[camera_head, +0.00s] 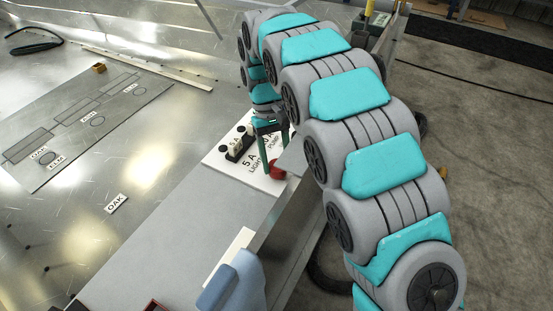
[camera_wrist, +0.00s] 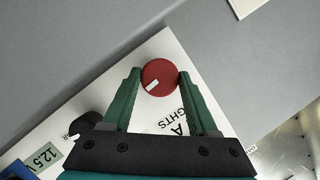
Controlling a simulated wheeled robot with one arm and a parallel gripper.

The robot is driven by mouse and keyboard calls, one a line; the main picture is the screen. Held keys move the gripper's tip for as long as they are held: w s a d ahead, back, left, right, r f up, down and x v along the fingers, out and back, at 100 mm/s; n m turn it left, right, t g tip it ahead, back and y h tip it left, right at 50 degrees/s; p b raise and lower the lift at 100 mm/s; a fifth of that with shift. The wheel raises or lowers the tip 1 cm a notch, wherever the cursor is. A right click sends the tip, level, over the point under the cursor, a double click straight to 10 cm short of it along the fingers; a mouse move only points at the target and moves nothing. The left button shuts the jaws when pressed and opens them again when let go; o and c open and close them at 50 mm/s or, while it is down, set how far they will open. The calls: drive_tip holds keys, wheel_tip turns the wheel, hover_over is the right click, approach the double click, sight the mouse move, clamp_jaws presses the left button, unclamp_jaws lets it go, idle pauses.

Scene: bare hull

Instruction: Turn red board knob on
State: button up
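The red knob (camera_wrist: 160,77) is round, with a white mark that points to the lower left in the wrist view. It sits near the edge of a white labelled board (camera_wrist: 175,50). My gripper (camera_wrist: 159,76) has green fingers, one on each side of the knob, with what look like narrow gaps; firm contact is not visible. In the head view the red knob (camera_head: 277,173) is at the board's near right corner, just beside my fingertips (camera_head: 276,160). The head-view board (camera_head: 222,158) is partly hidden by my arm.
A black knob (camera_wrist: 92,122) stands on the board at the left in the wrist view, near a green "12.5 V" label (camera_wrist: 42,157). A black switch block (camera_head: 238,145) is on the board. A grey metal bench (camera_head: 175,230) surrounds it, with a drop to the floor at right.

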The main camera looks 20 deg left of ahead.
drive_tip(key=o, duration=0.4)
drive_tip(key=shift+r, duration=0.1)
drive_tip(key=p+v, duration=0.3)
drive_tip(key=v, duration=0.4)
drive_tip(key=shift+w, duration=0.1)
idle(0.8)
